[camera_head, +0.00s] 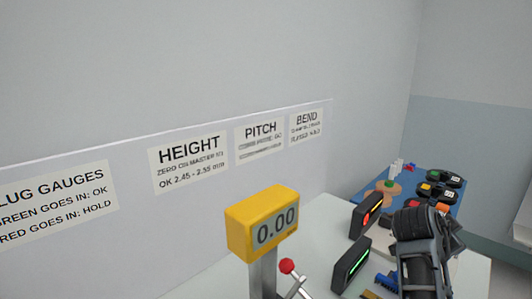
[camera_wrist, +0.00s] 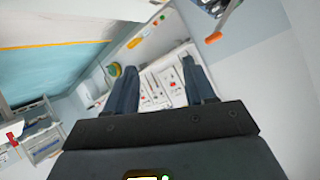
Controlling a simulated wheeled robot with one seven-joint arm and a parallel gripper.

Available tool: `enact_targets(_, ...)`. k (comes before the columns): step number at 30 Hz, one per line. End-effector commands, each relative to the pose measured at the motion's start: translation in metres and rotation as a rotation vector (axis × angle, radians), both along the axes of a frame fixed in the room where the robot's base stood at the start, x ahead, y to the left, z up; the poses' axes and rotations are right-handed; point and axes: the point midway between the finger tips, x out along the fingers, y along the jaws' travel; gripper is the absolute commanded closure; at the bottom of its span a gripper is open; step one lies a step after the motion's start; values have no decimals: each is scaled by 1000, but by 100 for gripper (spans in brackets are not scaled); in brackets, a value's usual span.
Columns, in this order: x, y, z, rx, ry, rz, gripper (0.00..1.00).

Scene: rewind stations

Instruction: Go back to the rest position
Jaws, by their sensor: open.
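My gripper (camera_wrist: 159,66) is open in the wrist view, with its two dark fingers apart and nothing visible held between them. Beyond the fingers, blurred white panels with small red marks show at a distance. In the head view the dark end of my arm (camera_head: 424,250) is at the lower right, over the pale bench. The fingertips cannot be made out there.
A yellow gauge (camera_head: 262,222) reading 0.00 stands on the pale bench, with a red-knobbed lever (camera_head: 288,266). Two black units, one red-lit (camera_head: 366,214) and one green-lit (camera_head: 351,266), stand beside my arm. Behind is a blue surface (camera_head: 408,178) with small parts.

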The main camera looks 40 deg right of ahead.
Motion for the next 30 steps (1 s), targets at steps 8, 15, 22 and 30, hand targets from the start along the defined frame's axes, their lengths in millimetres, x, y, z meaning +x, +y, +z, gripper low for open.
enact_targets(8,35,25,7,-236,263,530,46)
enact_targets(15,53,96,-19,-369,429,978,46)
enact_targets(22,38,193,-51,-447,489,1368,46)
enact_targets(30,-19,317,-67,-486,409,1726,46)
